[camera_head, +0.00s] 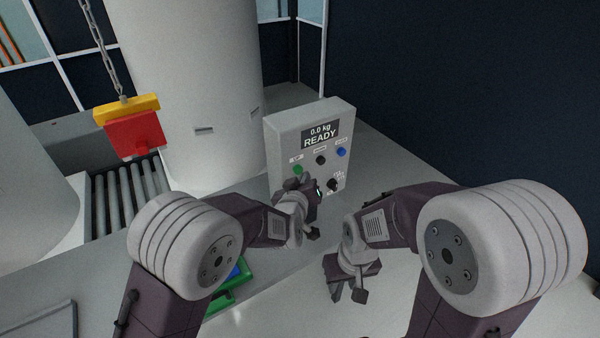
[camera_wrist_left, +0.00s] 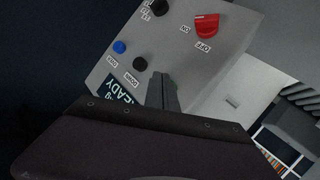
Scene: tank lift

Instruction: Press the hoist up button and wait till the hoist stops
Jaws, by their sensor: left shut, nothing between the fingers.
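The grey control box (camera_head: 283,130) stands on the table with a display (camera_head: 320,136) reading "0.0 kg READY". A green button (camera_head: 298,169), a black button (camera_head: 320,160) and a blue button (camera_head: 341,151) form a row below it. My left gripper (camera_head: 301,184) is shut and empty, close at the green button; contact cannot be told. In the left wrist view its fingers (camera_wrist_left: 163,90) largely hide the green button. The black button there (camera_wrist_left: 139,63) is labelled DOWN. The hoist's red and yellow block (camera_head: 135,133) hangs from a chain. My right gripper (camera_head: 347,293) is open and empty.
A black knob (camera_head: 332,185) sits lower on the box, and a red ON/OFF switch (camera_wrist_left: 206,25) shows in the left wrist view. A large white tank (camera_head: 190,80) stands behind. A roller conveyor (camera_head: 125,195) lies at left. A green and blue object (camera_head: 235,277) is partly hidden by my left arm.

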